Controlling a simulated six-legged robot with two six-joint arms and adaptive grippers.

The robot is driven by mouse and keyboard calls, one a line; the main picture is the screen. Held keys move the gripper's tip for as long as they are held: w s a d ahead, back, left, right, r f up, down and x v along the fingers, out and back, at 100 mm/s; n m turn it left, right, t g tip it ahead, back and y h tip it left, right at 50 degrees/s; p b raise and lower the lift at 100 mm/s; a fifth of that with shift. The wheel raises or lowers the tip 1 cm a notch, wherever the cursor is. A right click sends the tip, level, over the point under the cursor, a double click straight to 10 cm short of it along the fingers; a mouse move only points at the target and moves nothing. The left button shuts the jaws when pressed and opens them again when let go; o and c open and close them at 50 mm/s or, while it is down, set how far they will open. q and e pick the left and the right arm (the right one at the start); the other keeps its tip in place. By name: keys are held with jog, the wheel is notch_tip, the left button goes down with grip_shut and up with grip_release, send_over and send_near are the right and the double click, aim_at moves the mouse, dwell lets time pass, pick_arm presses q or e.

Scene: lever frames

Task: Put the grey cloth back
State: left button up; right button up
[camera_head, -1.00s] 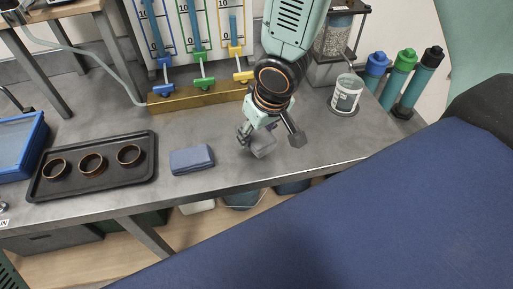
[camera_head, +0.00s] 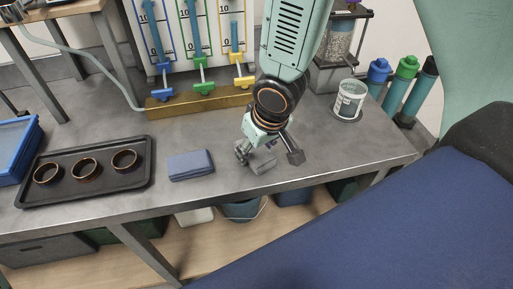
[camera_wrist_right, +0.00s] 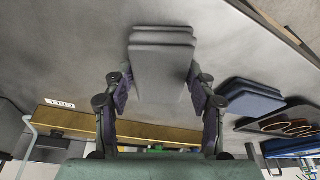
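The grey cloth (camera_head: 263,166) is a small folded pad, lying on the grey bench top below my right gripper (camera_head: 268,154). In the right wrist view the grey cloth (camera_wrist_right: 162,62) shows as a layered stack between the two spread fingers of my right gripper (camera_wrist_right: 160,95). In the head view the fingers stand wide apart, with a gap between the right-hand finger and the cloth. A folded blue cloth (camera_head: 191,165) lies to the left and also shows in the wrist view (camera_wrist_right: 250,98). My left gripper is not in view.
A black tray (camera_head: 75,192) with three dark rings lies at the left, beside a blue-rimmed bin (camera_head: 22,160). A brass-coloured rack base (camera_head: 200,103) stands behind. A labelled cup (camera_head: 349,100) stands at the right. The bench's front edge is close to the cloth.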

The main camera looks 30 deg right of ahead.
aim_at(265, 158)
jog(key=shift+o, duration=1.3)
jog(key=shift+w+d, duration=0.1)
jog(key=shift+o, duration=0.4)
jog(key=shift+s+r, duration=0.1)
jog(key=shift+s, duration=0.15)
jog(key=shift+w+r, duration=0.1)
jog(key=shift+w, duration=0.05)
jog(key=shift+r+p, duration=0.3)
jog(key=shift+p, duration=0.15)
jog(key=p+v, duration=0.7)
jog(key=v, duration=0.4)
jog(key=shift+s+r, duration=0.25)
jog(key=shift+s, duration=0.05)
jog(key=shift+w+f, duration=0.15)
jog(key=shift+w, duration=0.05)
